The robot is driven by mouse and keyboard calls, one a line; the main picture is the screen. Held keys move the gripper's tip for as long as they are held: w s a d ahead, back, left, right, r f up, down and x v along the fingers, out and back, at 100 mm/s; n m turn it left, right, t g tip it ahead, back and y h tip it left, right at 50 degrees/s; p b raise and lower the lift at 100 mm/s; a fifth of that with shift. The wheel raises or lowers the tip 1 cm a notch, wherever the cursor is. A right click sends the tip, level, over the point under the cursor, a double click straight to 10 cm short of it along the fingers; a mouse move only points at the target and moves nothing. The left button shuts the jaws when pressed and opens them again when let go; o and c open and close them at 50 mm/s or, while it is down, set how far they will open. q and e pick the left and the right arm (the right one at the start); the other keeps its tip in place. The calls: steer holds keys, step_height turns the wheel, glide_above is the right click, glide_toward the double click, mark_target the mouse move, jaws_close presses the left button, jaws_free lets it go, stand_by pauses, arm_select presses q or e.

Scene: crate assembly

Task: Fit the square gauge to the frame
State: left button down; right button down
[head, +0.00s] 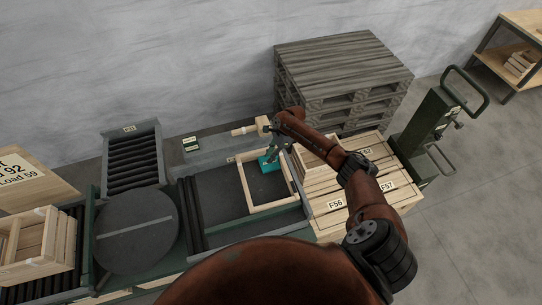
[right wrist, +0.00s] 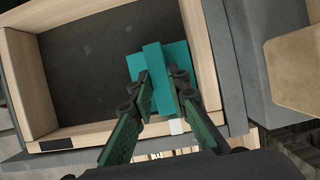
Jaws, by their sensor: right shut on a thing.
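The square gauge is a teal piece (head: 268,164) with a raised upright plate; it also shows in the right wrist view (right wrist: 152,58). The frame is a pale wooden rectangle (head: 246,189) lying on a dark work surface, and its walls fill much of the right wrist view (right wrist: 22,85). My right gripper (head: 273,152) is shut on the gauge's plate, with green fingers on either side in the right wrist view (right wrist: 163,88). The gauge is at an inner corner of the frame, near two walls. I cannot tell whether it touches them. My left gripper is not in view.
A wooden mallet-like piece (head: 262,126) lies behind the frame. Labelled crates (head: 340,190) stand to the right, with grey pallets (head: 340,62) behind. A round turntable (head: 136,232), a roller chute (head: 132,160) and a wooden crate (head: 40,245) are on the left.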

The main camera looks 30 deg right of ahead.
steer(key=shift+f, duration=0.45)
stand_by(0.6)
steer(key=c, duration=1.8)
jaws_free()
steer(key=shift+o, duration=0.2)
steer(key=shift+f, duration=0.1)
step_height(320, 180, up, 8)
steer(key=p, duration=0.9)
